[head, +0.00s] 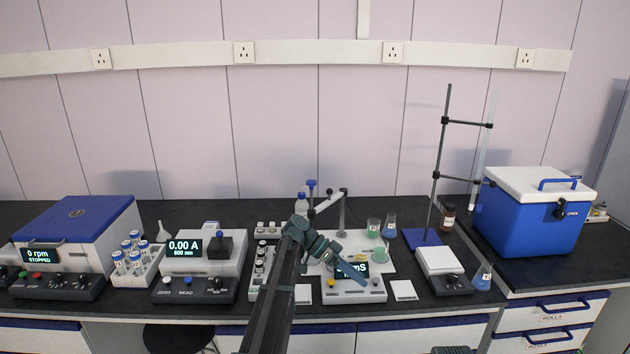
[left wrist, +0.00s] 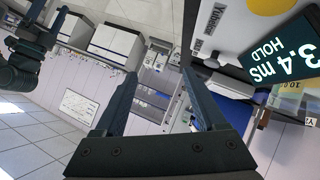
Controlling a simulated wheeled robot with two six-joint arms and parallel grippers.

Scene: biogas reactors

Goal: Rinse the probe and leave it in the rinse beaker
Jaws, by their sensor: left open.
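The conductivity meter (head: 352,290) stands on the bench front with a lit display, partly covered by my left gripper (head: 352,268). In the left wrist view its screen (left wrist: 290,60) reads 3.4 mS HOLD. My left gripper is open, with nothing between its fingers (left wrist: 160,95). Behind the meter is a jointed holder arm (head: 327,203) with a slim grey upright piece (head: 343,215); I cannot tell whether that is the probe. Glass beakers with green tint (head: 373,228) (head: 380,253) stand right of it; which is the rinse beaker is unclear. My right gripper (left wrist: 51,8) shows open and empty in the left wrist view.
A spectrophotometer (head: 200,255) and vial rack (head: 133,262) are to the left.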

